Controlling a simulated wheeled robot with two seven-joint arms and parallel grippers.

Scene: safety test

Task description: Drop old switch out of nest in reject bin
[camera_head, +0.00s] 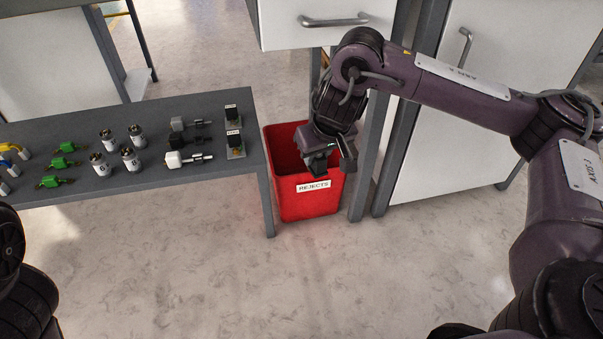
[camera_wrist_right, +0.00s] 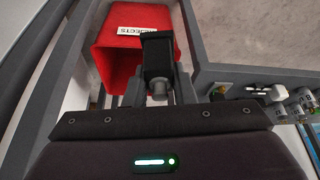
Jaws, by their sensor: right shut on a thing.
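The old switch (camera_wrist_right: 157,52), a black block with a grey round stub, is held between the fingers of my right gripper (camera_wrist_right: 159,90) in the right wrist view. In the head view my right gripper (camera_head: 331,160) hangs at the red reject bin (camera_head: 310,205), over its open top near the front right. The bin is labelled REJECTS, and it also shows in the right wrist view (camera_wrist_right: 108,62), behind the switch. In the head view the switch is mostly hidden by the dark gripper. Only part of my left arm shows at the lower left; its gripper is out of view.
A grey table (camera_head: 215,195) stands left of the bin, with green connectors (camera_head: 64,147), silver cylinders (camera_head: 131,159), dark switches (camera_head: 235,139) and other parts on it. White cabinets (camera_head: 450,130) and grey posts stand close behind and right of the bin. The floor in front is clear.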

